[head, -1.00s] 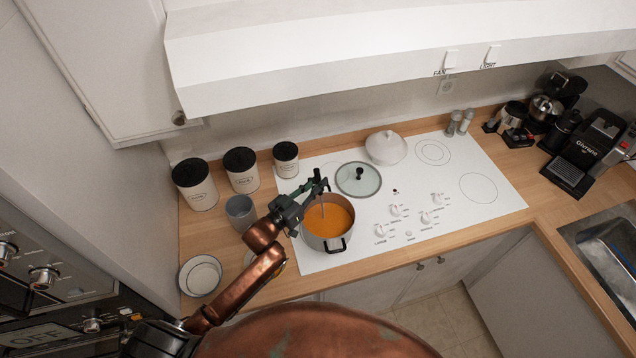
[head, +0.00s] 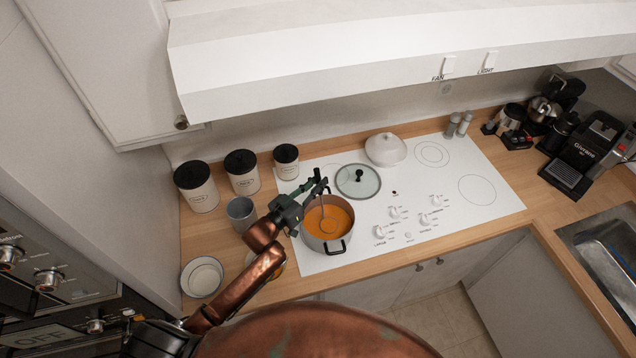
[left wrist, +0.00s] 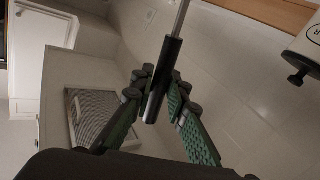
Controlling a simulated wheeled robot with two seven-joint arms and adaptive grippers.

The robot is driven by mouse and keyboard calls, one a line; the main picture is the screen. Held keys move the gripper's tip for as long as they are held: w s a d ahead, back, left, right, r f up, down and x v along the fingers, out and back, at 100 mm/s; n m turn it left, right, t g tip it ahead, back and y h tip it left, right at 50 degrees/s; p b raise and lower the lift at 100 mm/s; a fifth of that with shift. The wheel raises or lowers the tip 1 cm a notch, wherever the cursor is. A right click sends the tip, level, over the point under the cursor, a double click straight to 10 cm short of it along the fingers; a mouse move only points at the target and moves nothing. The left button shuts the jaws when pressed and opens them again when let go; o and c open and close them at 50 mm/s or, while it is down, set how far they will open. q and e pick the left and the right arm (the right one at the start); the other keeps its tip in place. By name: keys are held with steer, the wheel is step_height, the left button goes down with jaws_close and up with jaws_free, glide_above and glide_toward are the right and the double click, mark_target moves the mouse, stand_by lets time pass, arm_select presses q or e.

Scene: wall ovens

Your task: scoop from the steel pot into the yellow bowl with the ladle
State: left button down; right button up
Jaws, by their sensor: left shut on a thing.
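The steel pot (head: 337,245) stands on the front left of the white cooktop, full of orange soup (head: 342,215). My left gripper (head: 318,188) is above the pot's rear left rim, shut on the ladle's handle. The dark handle shows between its fingers in the left wrist view (left wrist: 163,82). The ladle's shaft leads down into the pot, and its round head (head: 328,228) shows at the soup's surface. A yellowish edge, perhaps the yellow bowl (head: 279,270), shows beside my left arm, mostly hidden by it. My right gripper is not in view.
A glass lid (head: 358,181) lies behind the pot, near a white lidded dish (head: 385,148). A grey cup (head: 241,212), several black-lidded canisters (head: 196,187) and stacked dishes (head: 202,277) stand left. The cooktop's right side is clear.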

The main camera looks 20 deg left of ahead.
mark_target(318, 172)
arm_select(q)
steer(key=shift+r+p, duration=1.2)
steer(key=shift+r, duration=0.4)
step_height(318, 172, up, 2)
steer(key=shift+r+p, duration=0.25)
steer(key=shift+p, duration=0.95)
step_height(318, 172, up, 5)
steer(key=p, duration=0.4)
steer(key=shift+p, duration=0.4)
steer(key=shift+r, duration=1.25)
